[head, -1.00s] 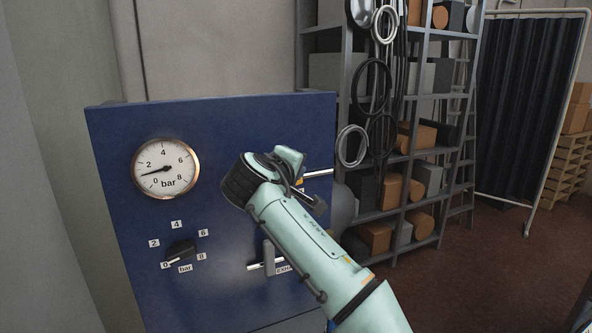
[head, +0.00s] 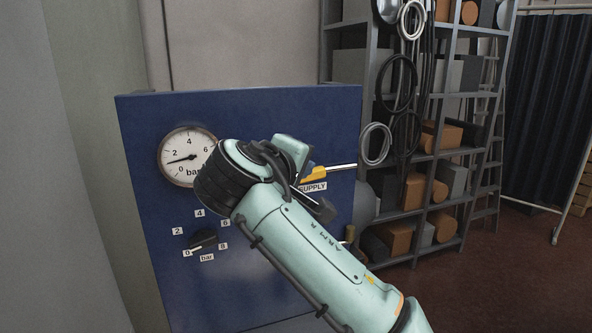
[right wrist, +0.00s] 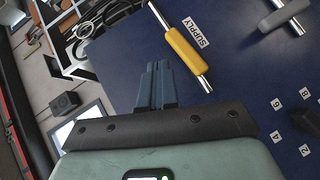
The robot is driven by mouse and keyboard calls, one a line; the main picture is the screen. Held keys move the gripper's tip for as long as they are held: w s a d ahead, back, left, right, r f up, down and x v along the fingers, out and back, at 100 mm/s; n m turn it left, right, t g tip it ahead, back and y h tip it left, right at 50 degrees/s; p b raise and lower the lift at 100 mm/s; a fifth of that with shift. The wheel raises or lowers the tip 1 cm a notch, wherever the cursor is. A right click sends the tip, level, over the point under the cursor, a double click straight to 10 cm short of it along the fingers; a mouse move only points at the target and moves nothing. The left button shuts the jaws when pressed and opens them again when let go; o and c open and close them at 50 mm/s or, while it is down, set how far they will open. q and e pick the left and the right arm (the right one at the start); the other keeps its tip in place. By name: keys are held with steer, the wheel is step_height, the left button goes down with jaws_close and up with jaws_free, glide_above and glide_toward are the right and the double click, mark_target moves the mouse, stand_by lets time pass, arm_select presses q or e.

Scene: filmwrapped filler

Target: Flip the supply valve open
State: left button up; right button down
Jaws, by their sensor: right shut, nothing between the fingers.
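The supply valve's yellow handle (head: 315,174) shows beside my right wrist in the head view, above the SUPPLY label (head: 313,187) on the blue panel (head: 250,110). In the right wrist view the yellow handle (right wrist: 187,52) lies roughly along its silver pipe (right wrist: 158,16), not across it. My right gripper (right wrist: 158,70) is shut and empty, its fingers just left of the handle in that view. I see a gap in the picture between fingers and handle; the depth is unclear. In the head view the fingertips cannot be made out. My left gripper is not in view.
A pressure gauge (head: 181,158), partly covered by my wrist, and a black regulator knob (head: 203,239) are on the panel. A grey lever (right wrist: 281,16) sits on another pipe in the wrist view. A loaded shelf rack (head: 371,90) stands to the right behind the panel.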

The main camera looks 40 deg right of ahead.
steer(key=shift+v, duration=1.65)
steer(key=shift+w, duration=0.1)
